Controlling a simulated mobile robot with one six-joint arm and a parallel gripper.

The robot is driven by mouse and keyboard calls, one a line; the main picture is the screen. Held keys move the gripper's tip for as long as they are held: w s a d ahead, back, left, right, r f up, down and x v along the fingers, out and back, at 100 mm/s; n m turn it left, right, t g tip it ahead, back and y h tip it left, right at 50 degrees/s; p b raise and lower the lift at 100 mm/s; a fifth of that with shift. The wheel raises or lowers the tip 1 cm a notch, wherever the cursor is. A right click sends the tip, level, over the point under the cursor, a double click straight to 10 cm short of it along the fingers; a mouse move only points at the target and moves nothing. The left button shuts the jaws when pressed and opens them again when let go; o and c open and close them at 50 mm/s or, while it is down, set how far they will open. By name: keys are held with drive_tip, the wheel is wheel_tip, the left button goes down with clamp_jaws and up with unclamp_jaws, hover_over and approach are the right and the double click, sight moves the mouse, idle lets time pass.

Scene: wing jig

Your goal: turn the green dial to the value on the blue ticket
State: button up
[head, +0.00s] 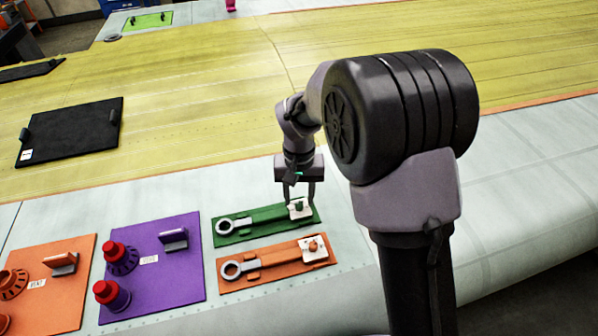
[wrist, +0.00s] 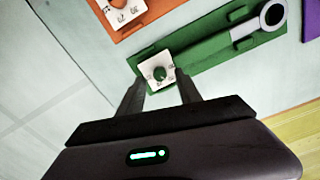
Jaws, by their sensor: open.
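The green dial (head: 299,206) is a small green knob on a white marked plate, at the right end of a long green board (head: 250,222). It also shows in the wrist view (wrist: 159,73). The plate's marks are too small to read. My gripper (head: 299,198) is open, its fingers pointing down just above the dial. I cannot make out a blue ticket in either view.
An orange board (head: 255,282) with a similar orange dial (head: 312,246) lies close beside the green one. A purple board (head: 180,280) with two red knobs and another orange board (head: 60,310) lie left. A black board (head: 70,135) lies on the yellow surface. The pale surface right is clear.

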sight(299, 204)
wheel_tip(299, 204, up, 15)
drive_tip(key=p, duration=0.2)
drive_tip(key=shift+r+p, duration=0.15)
drive_tip(key=shift+p, duration=0.2)
